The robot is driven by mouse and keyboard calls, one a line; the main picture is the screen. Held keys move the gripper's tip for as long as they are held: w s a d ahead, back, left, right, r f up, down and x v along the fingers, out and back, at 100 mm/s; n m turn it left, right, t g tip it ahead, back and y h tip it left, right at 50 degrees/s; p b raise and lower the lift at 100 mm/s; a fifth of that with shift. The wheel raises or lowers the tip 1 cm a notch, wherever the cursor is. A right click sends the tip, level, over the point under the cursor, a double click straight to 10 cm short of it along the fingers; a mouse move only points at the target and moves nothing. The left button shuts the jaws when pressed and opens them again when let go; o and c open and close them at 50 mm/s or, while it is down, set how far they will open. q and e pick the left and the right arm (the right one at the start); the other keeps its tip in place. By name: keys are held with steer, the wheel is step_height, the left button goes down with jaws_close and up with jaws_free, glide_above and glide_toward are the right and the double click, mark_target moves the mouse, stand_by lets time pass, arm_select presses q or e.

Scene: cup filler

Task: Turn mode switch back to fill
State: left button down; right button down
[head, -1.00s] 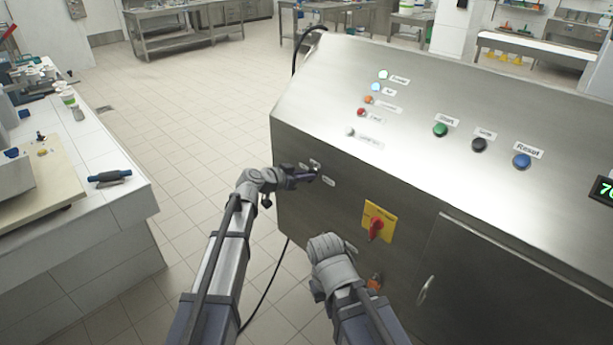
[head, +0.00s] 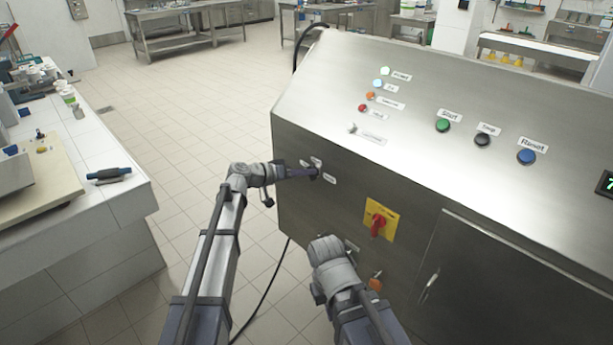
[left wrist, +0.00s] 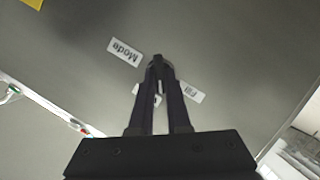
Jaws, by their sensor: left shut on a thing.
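The mode switch (left wrist: 158,62) is a small dark knob on the steel front of the machine, between the "Mode" label (left wrist: 124,51) and the "Fill" label (left wrist: 191,92) in the left wrist view. A third label is mostly hidden behind my fingers. My left gripper (left wrist: 159,85) is shut on the mode switch; it also shows in the head view (head: 312,173) at the machine's left front. The fingers cover part of the knob, so its exact pointing is hard to tell. My right arm is low in the middle of the head view, its fingertips not showing.
A red rotary switch (head: 377,224) on a yellow plate sits right of the mode switch. Green (head: 443,125), black (head: 482,140) and blue (head: 526,157) buttons are on the sloped top. A white counter (head: 120,195) stands at the left, with open floor between.

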arm_select(q)
steer(key=shift+w+a+f+n+g+h+b, duration=0.1)
steer(key=shift+f+n+h+b, duration=0.1)
steer(key=shift+n+h+b, duration=0.85)
steer(key=shift+s+f+n+g+h+b, duration=0.15)
steer(key=shift+n+h+b, duration=0.2)
steer(key=shift+n+b, duration=1.25)
steer(key=shift+w+a+f+n+g+h+b, duration=0.1)
steer(key=shift+w+f+n+h+b, duration=0.1)
steer(key=shift+n+h+b, duration=1.05)
steer(key=shift+d+n+y, duration=0.1)
steer(key=shift+n+y, duration=0.4)
steer(key=shift+y, duration=0.05)
steer(key=c, duration=0.9)
jaws_free()
steer(key=shift+v, duration=3.95)
